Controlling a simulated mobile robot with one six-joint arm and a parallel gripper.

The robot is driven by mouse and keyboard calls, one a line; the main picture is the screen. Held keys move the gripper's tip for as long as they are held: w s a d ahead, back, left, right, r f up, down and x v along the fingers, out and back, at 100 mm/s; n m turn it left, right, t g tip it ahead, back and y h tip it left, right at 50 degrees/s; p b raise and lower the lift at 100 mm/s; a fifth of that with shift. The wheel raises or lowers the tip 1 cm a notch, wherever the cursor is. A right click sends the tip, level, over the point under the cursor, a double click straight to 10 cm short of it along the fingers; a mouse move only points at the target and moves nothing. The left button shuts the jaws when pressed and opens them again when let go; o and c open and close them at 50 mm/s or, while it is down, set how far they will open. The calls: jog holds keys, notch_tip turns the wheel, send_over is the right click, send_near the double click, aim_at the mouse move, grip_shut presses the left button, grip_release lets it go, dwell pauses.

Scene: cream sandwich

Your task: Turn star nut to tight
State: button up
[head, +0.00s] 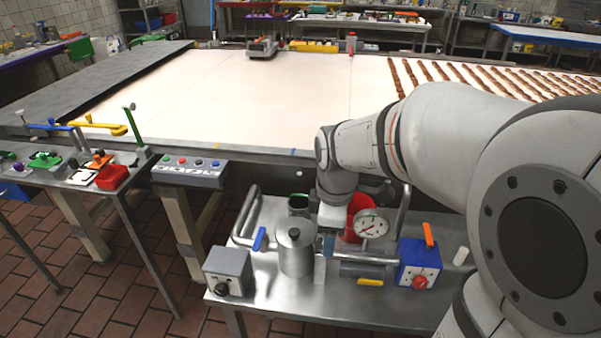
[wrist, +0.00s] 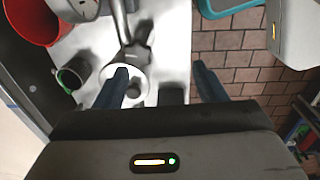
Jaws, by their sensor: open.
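In the wrist view my gripper (wrist: 160,76) is open, its two dark blue fingers spread wide with nothing held between them. I cannot make out a clear star nut in either view, nor tell whether the finger touches the fitting. In the head view my gripper (head: 332,214) is over the back of the metal bench (head: 265,292), behind the lidded metal pot, with its fingers largely hidden.
On the bench stand the lidded pot (head: 295,253), a pressure gauge (head: 371,226), a red bucket (head: 353,238), a grey knob box (head: 228,268) and a blue box (head: 418,262) with an orange lever. Pipes crowd the gripper. A button panel (head: 190,173) stands at left.

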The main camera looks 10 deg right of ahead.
jog(key=w+n, duration=0.1)
jog(key=n, duration=0.1)
jog(key=w+n+p, duration=0.1)
jog(key=w+n, duration=0.2)
jog(key=n, duration=0.1)
jog(key=shift+w+f+n+g, duration=0.3)
jog(key=shift+f+n+g, duration=0.05)
jog(key=shift+n+g, duration=0.05)
notch_tip(320, 180, down, 8)
jog(key=shift+r+p, duration=0.2)
jog(key=shift+p, duration=0.2)
jog(key=shift+a, duration=0.1)
jog(key=shift+c, duration=0.2)
